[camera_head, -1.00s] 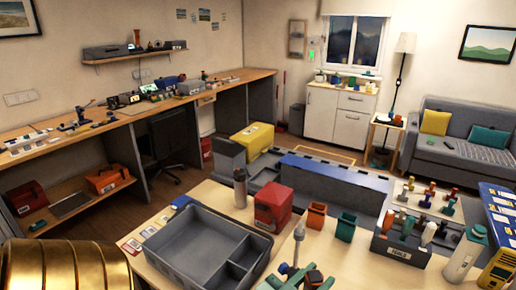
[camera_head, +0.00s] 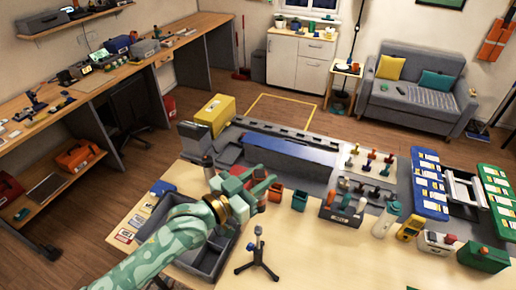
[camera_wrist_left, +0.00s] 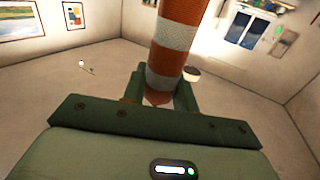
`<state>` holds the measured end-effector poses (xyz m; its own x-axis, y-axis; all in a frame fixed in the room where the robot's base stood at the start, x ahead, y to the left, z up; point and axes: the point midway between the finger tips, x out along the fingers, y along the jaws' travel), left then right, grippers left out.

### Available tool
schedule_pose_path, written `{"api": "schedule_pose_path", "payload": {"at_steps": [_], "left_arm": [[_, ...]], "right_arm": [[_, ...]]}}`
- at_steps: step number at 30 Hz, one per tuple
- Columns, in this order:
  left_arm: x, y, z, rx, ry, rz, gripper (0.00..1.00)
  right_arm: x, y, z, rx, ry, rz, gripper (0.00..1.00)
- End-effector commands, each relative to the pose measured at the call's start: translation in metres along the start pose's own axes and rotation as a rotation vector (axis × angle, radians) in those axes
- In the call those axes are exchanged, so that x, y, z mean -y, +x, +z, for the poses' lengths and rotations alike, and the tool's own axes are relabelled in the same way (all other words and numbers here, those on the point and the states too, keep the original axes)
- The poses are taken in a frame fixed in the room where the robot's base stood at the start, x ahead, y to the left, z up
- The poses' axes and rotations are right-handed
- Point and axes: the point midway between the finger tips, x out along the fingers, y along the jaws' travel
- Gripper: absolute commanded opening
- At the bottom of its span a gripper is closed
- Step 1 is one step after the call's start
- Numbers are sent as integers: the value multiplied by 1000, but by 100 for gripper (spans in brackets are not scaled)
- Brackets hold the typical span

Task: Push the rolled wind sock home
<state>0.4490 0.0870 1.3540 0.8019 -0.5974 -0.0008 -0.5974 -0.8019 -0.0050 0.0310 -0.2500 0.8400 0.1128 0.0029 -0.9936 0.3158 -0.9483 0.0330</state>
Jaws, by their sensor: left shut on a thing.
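The rolled wind sock (camera_wrist_left: 172,48) is an orange and white striped roll in the left wrist view. It rises from between the green fingers of my left gripper (camera_wrist_left: 160,98), which is shut on it. Its lower end is partly hidden by the fingers, and its upper end runs out of the top of the picture. I cannot make out the sock clearly there. My right gripper is not in view.
The grey divided tray (camera_head: 205,262) lies under my left arm. A small tripod (camera_head: 258,255) stands to its right. An orange cup (camera_head: 275,192), a green cup (camera_head: 300,200) and a grey tool box (camera_head: 340,213) stand behind. The table's front right (camera_head: 350,265) is clear.

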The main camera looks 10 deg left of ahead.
Motion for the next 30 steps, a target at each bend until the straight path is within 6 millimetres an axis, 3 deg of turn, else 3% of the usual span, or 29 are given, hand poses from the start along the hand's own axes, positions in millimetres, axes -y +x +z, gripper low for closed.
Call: {"api": "schedule_pose_path", "payload": {"at_steps": [1, 6, 20, 30], "left_arm": [[3, 1, 2, 5, -2, 5, 0], [5, 0, 18, 0, -3, 6, 0], [4, -1, 17, 1, -4, 1, 0], [4, -1, 58, 1, -5, 1, 0]], "right_arm": [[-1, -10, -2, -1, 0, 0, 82], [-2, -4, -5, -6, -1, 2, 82], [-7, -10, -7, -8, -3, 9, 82], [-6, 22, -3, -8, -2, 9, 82]]}}
